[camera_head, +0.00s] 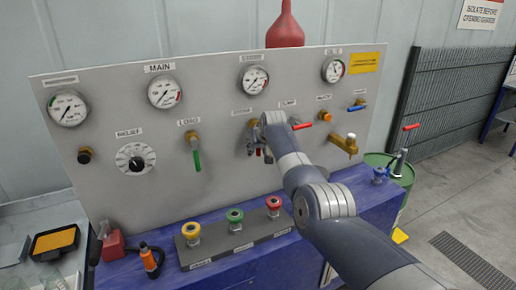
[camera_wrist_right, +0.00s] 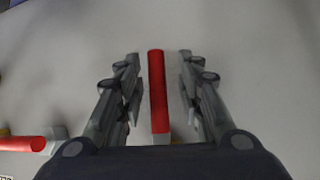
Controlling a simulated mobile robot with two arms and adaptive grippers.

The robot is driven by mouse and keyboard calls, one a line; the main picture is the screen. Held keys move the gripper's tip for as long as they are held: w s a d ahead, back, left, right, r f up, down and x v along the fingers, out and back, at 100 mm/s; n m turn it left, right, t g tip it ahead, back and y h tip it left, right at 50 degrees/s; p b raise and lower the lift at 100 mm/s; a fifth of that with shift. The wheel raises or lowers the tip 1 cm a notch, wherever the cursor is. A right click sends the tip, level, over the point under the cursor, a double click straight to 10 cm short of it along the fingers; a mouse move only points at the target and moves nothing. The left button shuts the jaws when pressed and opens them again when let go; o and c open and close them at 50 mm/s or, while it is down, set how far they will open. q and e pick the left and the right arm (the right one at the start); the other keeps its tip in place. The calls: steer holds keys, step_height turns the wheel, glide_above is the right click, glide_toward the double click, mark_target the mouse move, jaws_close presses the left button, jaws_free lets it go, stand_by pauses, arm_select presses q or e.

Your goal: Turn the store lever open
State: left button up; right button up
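The panel has a row of lever valves, and my right gripper (camera_head: 262,153) is at the one by the gauge whose small label I cannot read clearly, probably the store lever. My wrist hides most of it in the head view. In the right wrist view a red lever (camera_wrist_right: 157,92) stands upright in the picture between the two fingers of my right gripper (camera_wrist_right: 158,68). The fingers are open, with a visible gap on each side of the lever. My left gripper is not in view.
A neighbouring red lever (camera_head: 302,126) lies sideways close to my right wrist. A green load lever (camera_head: 196,158) hangs down to the left. A brass tap (camera_head: 344,144) sticks out at right. A block with coloured knobs (camera_head: 235,243) stands on the blue bench below.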

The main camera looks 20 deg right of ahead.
steer(key=shift+r, duration=0.1)
steer(key=d+v, duration=0.1)
steer(key=v, duration=1)
steer(key=shift+s+a+r, duration=0.3)
steer(key=shift+a, duration=0.2)
stand_by(0.3)
